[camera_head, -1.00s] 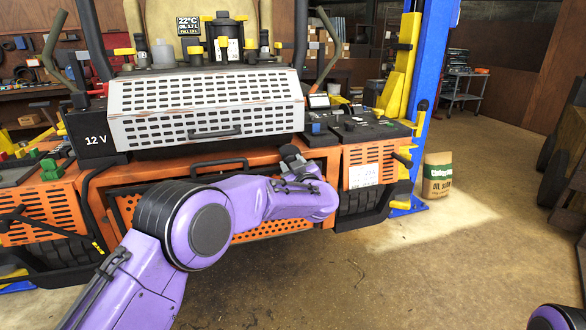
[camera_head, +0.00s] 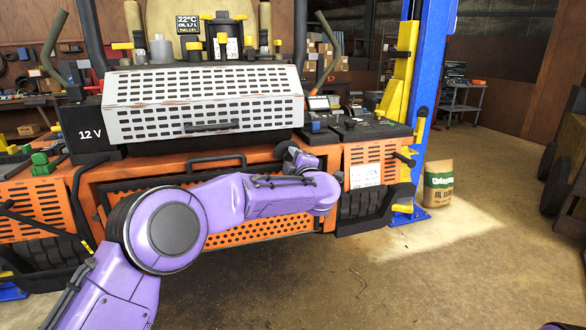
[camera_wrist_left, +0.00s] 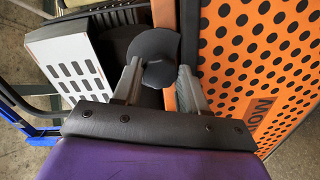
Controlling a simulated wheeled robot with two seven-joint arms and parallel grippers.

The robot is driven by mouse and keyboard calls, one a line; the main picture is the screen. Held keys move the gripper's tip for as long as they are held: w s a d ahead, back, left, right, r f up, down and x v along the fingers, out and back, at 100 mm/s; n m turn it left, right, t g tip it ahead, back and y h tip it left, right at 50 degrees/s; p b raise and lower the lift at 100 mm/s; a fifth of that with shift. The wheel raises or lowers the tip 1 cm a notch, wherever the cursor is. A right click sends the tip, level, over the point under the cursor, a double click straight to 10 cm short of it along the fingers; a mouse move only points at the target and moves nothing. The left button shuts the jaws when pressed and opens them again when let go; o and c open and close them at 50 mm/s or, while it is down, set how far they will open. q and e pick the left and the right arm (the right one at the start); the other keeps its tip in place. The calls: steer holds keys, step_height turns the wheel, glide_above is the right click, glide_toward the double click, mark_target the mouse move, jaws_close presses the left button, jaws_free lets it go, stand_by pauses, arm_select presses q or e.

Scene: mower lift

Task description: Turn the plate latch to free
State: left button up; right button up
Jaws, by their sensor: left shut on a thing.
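The plate (camera_head: 265,229) is an orange perforated panel low on the front of the mower (camera_head: 200,160); it also shows at the right of the left wrist view (camera_wrist_left: 265,50). My left gripper (camera_wrist_left: 160,72) is at the panel's edge, its two grey fingers shut on a dark rounded piece (camera_wrist_left: 154,45) that looks like the plate latch. The fingers cover part of it, and its turn angle cannot be read. In the head view my purple left forearm crosses in front of the plate and hides part of it. My right gripper is out of view.
A white slotted cover (camera_head: 205,103) with a black handle juts out above the plate. A blue lift post (camera_head: 430,75) with yellow parts and an oil sack (camera_head: 438,184) stand to the right.

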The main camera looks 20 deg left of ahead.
arm_select(q)
steer(key=shift+n+b, duration=1.05)
steer(key=shift+n, duration=0.55)
steer(key=o, duration=1)
steer(key=shift+o, duration=0.2)
steer(key=shift+d, duration=0.1)
steer(key=b+v, duration=0.2)
steer(key=v, duration=0.8)
steer(key=shift+s, duration=0.2)
steer(key=shift+d, duration=0.15)
